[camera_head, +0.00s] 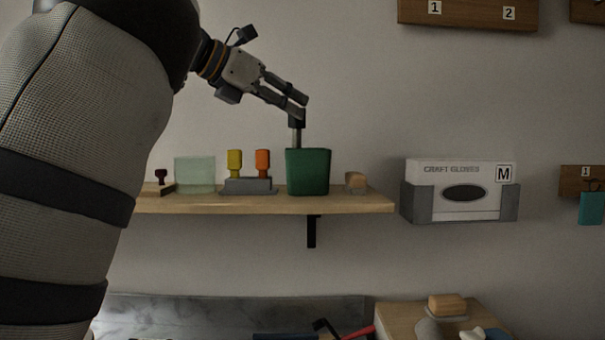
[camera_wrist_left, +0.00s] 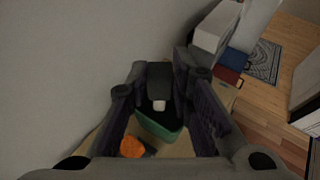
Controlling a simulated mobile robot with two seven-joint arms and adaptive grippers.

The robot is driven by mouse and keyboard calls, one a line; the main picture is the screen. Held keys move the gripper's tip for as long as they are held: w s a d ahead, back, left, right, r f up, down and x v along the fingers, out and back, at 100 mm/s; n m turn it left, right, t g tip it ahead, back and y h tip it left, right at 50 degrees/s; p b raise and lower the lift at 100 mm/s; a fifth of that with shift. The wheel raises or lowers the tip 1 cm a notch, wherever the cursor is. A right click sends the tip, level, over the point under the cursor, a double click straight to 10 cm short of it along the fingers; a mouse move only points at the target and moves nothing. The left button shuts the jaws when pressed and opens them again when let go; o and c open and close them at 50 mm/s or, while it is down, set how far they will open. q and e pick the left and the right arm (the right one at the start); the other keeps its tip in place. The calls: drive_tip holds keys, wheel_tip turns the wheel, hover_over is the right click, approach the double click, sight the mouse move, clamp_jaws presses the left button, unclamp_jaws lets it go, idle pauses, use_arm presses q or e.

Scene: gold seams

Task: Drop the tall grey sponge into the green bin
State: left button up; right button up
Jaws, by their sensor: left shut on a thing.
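The tall grey sponge (camera_head: 297,119) has a dark head and a paler, narrow lower part. It hangs upright from my left gripper (camera_head: 302,105), whose fingers are shut on its top. The green bin (camera_head: 308,172) stands on the wooden shelf, directly below; the sponge's lower end reaches about the bin's rim in the head view. In the left wrist view the sponge (camera_wrist_left: 160,80) sits between the fingers, with the bin (camera_wrist_left: 165,133) and its dark opening beneath. How far the tip is inside the bin is unclear. My right gripper is not in view.
On the shelf (camera_head: 350,202), a grey holder (camera_head: 248,186) with a yellow (camera_head: 234,160) and an orange piece (camera_head: 263,160) stands left of the bin. A tan block (camera_head: 356,182) is close on its right. A glove box (camera_head: 460,190) hangs farther right.

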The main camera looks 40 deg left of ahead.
sight(291, 126)
use_arm(q)
drive_tip(key=shift+f, duration=1.95)
drive_tip(key=o, duration=0.8)
drive_tip(key=shift+s+r, duration=0.1)
drive_tip(key=v, duration=1.1)
drive_tip(key=shift+s+a+r, duration=0.15)
drive_tip(key=shift+s, duration=0.2)
